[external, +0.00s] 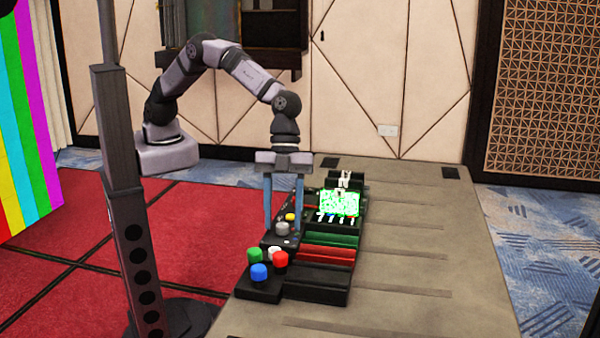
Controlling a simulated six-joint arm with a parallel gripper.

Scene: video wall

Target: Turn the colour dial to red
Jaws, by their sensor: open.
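A black control console stands on the grey table. A round grey knob (282,228), which looks like the colour dial, sits on its left part. My gripper (283,222) points straight down over this part. Its two blue fingers are spread apart, one to each side of the knob in the picture. I cannot tell whether either finger touches it. The dial's marks and its present setting are too small to read. A small yellow button (290,216) shows just behind the knob, between the fingers.
Green (255,254), white (274,252), red (280,260) and blue (259,271) buttons stand at the console's front. Green (333,240) and red (327,254) strips and a lit green screen (339,203) lie to the right. The table (420,240) is clear further right. A dark post (120,150) stands left.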

